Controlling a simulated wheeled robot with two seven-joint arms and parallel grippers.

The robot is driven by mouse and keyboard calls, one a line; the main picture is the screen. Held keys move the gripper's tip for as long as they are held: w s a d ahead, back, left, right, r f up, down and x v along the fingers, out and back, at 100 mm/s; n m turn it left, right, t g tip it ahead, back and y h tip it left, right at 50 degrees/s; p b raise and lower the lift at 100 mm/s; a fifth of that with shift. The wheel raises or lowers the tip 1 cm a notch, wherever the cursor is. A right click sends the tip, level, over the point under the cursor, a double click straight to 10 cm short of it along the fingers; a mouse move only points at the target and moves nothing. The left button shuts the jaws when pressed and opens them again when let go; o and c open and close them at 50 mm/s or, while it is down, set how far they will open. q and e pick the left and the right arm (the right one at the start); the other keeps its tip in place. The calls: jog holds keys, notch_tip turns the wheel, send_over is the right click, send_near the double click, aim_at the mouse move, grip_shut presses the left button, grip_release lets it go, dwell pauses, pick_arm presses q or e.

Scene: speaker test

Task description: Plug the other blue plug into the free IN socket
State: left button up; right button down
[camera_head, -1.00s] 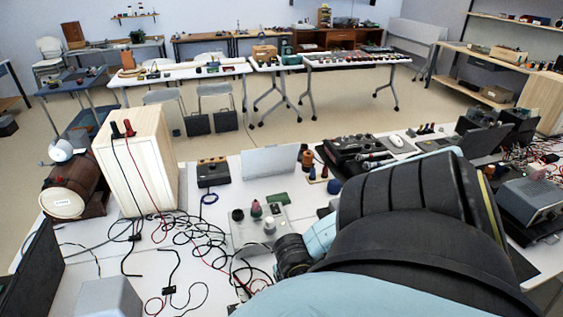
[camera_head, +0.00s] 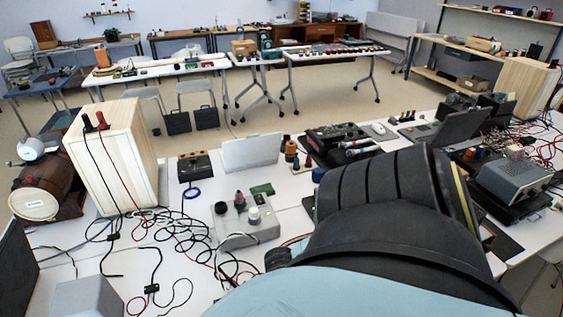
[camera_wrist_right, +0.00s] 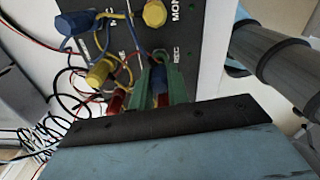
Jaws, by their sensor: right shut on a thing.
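In the right wrist view a dark panel (camera_wrist_right: 203,30) carries white lettering, with REC and part of MON readable; no IN label is readable. One blue plug (camera_wrist_right: 76,23) is at the panel's upper left. Another blue plug (camera_wrist_right: 161,88) sits between the green fingers of my right gripper (camera_wrist_right: 160,80), which is shut on it close to the panel near REC. Whether its tip is in a socket is hidden. In the head view my right arm covers its own gripper. My left gripper is in neither view.
Yellow plugs (camera_wrist_right: 101,72) and red plugs (camera_wrist_right: 116,100) crowd beside my right gripper, with loose wires at left. In the head view a wooden cabinet (camera_head: 137,165), tangled cables (camera_head: 185,235) and a grey box (camera_head: 515,178) stand on the white table.

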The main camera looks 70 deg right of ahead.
jog(key=shift+f, duration=0.2)
dwell(0.7)
jog(key=shift+p, duration=0.35)
jog(key=shift+p, duration=0.35)
jog(key=shift+p, duration=0.35)
jog(key=shift+f+b, duration=0.55)
jog(key=shift+f, duration=0.35)
dwell(0.7)
jog(key=c, duration=1.3)
grip_release()
jog(key=shift+r, duration=0.1)
